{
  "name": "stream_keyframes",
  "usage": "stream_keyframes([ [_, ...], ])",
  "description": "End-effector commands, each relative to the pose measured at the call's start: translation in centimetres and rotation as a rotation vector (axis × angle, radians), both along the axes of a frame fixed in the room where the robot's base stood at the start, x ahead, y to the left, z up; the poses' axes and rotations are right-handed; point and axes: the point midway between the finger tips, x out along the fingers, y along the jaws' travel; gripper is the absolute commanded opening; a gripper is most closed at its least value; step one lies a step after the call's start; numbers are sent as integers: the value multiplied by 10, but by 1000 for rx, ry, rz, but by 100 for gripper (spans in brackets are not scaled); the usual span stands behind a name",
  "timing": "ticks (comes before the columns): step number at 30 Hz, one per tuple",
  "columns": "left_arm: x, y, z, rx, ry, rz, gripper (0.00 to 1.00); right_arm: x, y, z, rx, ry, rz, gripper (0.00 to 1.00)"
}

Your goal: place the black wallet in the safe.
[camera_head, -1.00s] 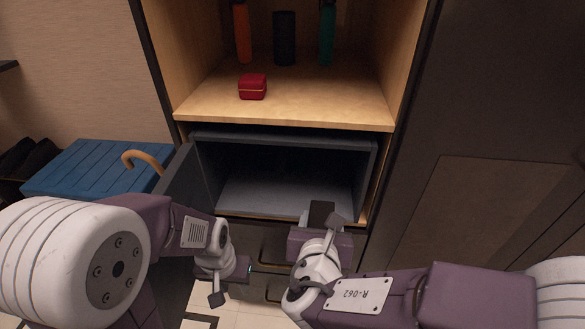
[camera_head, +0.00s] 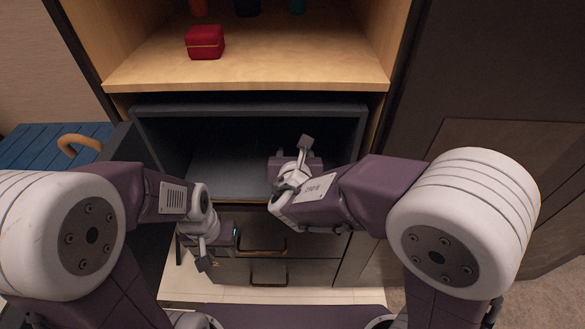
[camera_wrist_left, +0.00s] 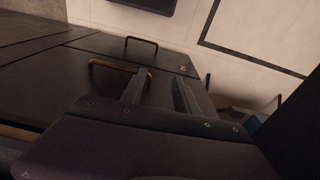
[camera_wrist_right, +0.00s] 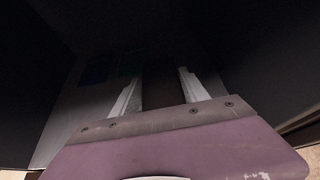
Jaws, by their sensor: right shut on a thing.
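The safe (camera_head: 250,110) is a dark box below the wooden shelf, its door (camera_head: 138,150) swung open to the left. My right gripper (camera_head: 290,160) is inside the safe opening, toward the right, above its grey floor. In the right wrist view its fingers (camera_wrist_right: 157,92) stand apart with the dark wallet (camera_wrist_right: 163,92) between them. The wallet is hidden behind the gripper in the head view, and whether it touches the floor cannot be told. My left gripper (camera_head: 205,255) is low, left of the drawers, and its fingers (camera_wrist_left: 160,92) are apart and empty.
A red box (camera_head: 205,43) sits on the wooden shelf (camera_head: 250,72), with bottles behind it. Drawers with brass handles (camera_head: 262,250) are below the safe. A blue case (camera_head: 40,145) with a cane handle (camera_head: 78,143) is at the left. The safe's left floor is clear.

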Motion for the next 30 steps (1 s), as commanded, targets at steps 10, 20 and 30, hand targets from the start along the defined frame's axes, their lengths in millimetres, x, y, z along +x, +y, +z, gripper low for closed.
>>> stream_keyframes([
  [10, 0, 0, -12, 0, 0, 0, 36, 15, 0, -19, -1, 1, 0, 10],
  [20, 0, 0, -27, 0, 0, 0, 36, 15, 1, -48, 0, -1, 1, 10],
  [30, 0, 0, -31, 0, 0, 0, 36, 14, 1, -51, 0, 0, 1, 74],
])
